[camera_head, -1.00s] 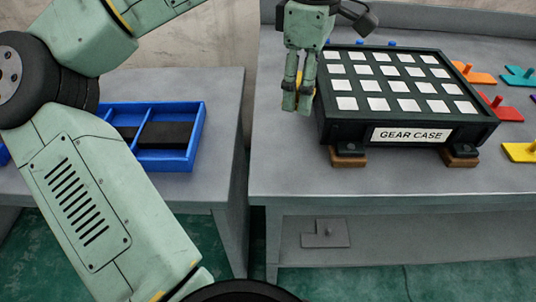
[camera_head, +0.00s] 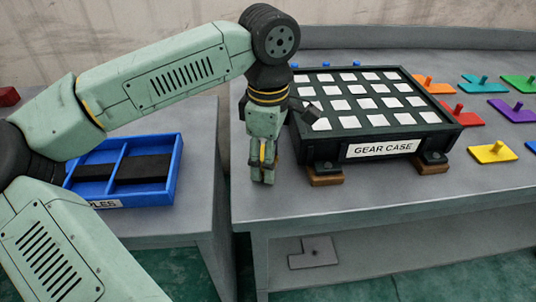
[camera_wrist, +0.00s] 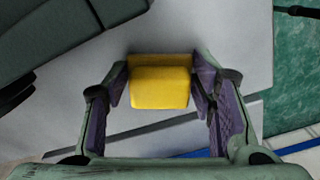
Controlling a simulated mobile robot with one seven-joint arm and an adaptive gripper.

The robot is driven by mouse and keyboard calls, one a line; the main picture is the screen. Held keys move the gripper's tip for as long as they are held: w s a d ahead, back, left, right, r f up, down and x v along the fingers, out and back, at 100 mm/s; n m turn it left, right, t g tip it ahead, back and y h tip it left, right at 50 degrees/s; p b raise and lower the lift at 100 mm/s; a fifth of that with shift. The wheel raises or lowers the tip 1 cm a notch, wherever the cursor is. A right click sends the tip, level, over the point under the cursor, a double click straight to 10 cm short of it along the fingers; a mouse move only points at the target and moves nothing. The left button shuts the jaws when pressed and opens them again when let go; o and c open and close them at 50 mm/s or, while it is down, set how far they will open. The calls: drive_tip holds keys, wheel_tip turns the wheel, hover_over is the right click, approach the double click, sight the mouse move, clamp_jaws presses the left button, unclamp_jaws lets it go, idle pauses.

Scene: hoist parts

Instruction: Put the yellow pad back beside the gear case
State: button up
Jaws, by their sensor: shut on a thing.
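A yellow pad (camera_wrist: 160,87) is held between the two fingers of my gripper (camera_wrist: 158,95) in the wrist view. Only a sliver of yellow shows between the fingers in the head view. My gripper (camera_head: 263,178) is shut on the pad and points down, left of the front-left corner of the gear case, over the left end of the bench. I cannot tell whether the pad touches the bench. The black gear case (camera_head: 330,147), with white squares on top, stands on brown blocks (camera_head: 326,175). A dark shape, probably the case, fills the upper left of the wrist view.
Coloured plates with pegs, including a yellow one (camera_head: 493,153), lie right of the case. Blue knobs (camera_head: 335,64) stand behind it. A blue divided tray (camera_head: 172,172) sits on the left bench, across a gap (camera_head: 224,190). The bench front (camera_head: 350,198) is clear.

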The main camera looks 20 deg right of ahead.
drive_tip(key=shift+f, duration=0.1)
drive_tip(key=shift+f, duration=0.15)
drive_tip(key=o, duration=1.2)
wheel_tip(320, 180, up, 13)
drive_tip(key=shift+f, duration=0.2)
